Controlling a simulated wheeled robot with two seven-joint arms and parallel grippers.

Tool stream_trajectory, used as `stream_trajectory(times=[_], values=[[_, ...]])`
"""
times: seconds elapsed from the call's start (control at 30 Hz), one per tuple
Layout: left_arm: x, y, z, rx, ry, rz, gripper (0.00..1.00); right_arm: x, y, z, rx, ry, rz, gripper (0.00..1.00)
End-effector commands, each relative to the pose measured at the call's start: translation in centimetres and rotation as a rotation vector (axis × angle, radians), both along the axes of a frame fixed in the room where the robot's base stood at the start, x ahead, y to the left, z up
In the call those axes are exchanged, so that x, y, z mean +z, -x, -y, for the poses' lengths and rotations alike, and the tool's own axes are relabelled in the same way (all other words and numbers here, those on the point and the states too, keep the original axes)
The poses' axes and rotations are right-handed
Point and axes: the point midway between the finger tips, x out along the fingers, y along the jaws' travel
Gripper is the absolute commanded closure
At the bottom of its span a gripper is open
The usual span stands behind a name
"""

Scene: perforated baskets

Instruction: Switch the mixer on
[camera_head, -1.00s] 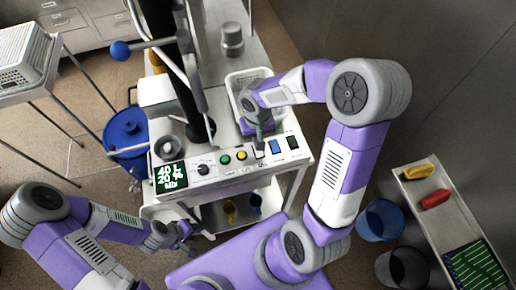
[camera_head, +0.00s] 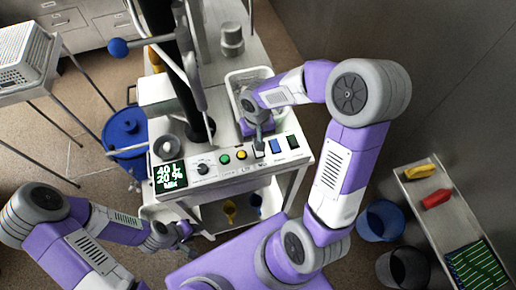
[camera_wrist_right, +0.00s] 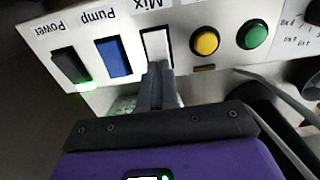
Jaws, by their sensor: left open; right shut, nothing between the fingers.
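The white Mix switch (camera_wrist_right: 157,46) sits on the front control panel (camera_head: 225,172), between the blue Pump switch (camera_wrist_right: 114,57) and a yellow button (camera_wrist_right: 205,42). My right gripper (camera_wrist_right: 156,72) is shut and empty. Its fingertips are at the lower end of the Mix switch, seeming to touch it, and hide that part. In the head view the right gripper (camera_head: 259,142) stands over the panel. The display (camera_head: 170,174) reads 40 L, 20 % and a line like MIX. My left gripper (camera_head: 184,236) is open, low at the left of the cart.
The black Power switch (camera_wrist_right: 70,64) has a lit green lamp (camera_wrist_right: 87,87) below it. A green button (camera_wrist_right: 252,33) and a dark knob (camera_head: 203,168) are also on the panel. A blue lidded drum (camera_head: 126,130) stands left. A side shelf (camera_head: 437,213) and blue bin (camera_head: 381,220) stand right.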

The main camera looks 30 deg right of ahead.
Motion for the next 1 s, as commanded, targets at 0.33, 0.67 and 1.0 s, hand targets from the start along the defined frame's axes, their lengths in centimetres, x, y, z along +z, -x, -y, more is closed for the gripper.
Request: stream_trajectory(times=[0.33, 0.67, 1.0], values=[[-0.6, 0.0, 0.0, 0.000, 0.000, 0.000, 0.57, -0.6, 0.0, 0.0, 0.000, 0.000, 0.000, 1.00], [-1.0, 0.0, 0.0, 0.000, 0.000, 0.000, 0.57, -1.1, 0.0, 0.0, 0.000, 0.000, -0.001, 1.00], [-0.2, 0.0, 0.0, 0.000, 0.000, 0.000, 0.57, 0.0, 0.0, 0.0, 0.000, 0.000, 0.000, 1.00]])
